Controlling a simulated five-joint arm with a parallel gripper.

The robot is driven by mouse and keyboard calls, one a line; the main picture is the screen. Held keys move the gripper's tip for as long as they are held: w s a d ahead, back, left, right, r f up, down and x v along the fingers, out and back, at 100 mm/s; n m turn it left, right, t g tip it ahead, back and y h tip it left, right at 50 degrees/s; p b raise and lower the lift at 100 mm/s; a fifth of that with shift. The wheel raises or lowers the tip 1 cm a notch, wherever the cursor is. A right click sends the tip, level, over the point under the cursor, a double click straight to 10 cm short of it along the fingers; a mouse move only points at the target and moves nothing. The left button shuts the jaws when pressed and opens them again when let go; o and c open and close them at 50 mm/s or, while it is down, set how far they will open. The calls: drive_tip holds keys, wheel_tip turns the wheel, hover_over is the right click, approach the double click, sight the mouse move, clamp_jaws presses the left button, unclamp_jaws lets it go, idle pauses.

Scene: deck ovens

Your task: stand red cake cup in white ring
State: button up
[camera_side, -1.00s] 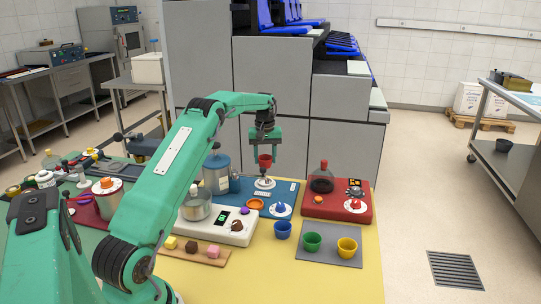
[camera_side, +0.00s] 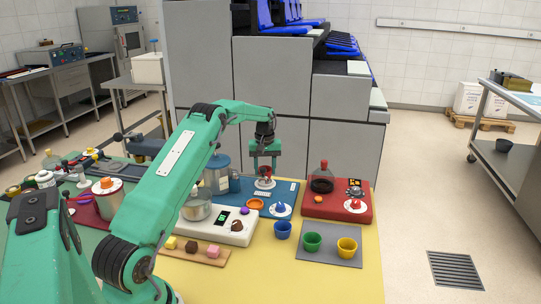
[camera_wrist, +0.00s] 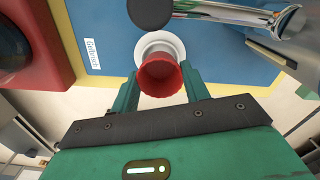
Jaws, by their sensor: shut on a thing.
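The red cake cup (camera_side: 265,171) is between the fingers of my gripper (camera_side: 265,173), which is shut on it. The cup is upright in the side view, low at the white ring (camera_side: 264,184) on the blue mat. In the wrist view the red cup (camera_wrist: 161,78) covers part of the white ring (camera_wrist: 148,42), and a finger of my gripper (camera_wrist: 162,92) lies at each side of the cup. I cannot tell whether the cup's base touches inside the ring.
Blue, green and yellow cups stand in front.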

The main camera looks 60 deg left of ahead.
drive_tip(key=shift+f, duration=0.6)
drive_tip(key=shift+f, duration=0.6)
idle(1.3)
drive_tip(key=o, duration=0.7)
drive_tip(key=shift+r, duration=0.15)
drive_tip(key=shift+r, duration=5.4)
drive_tip(key=shift+d+r, duration=0.1)
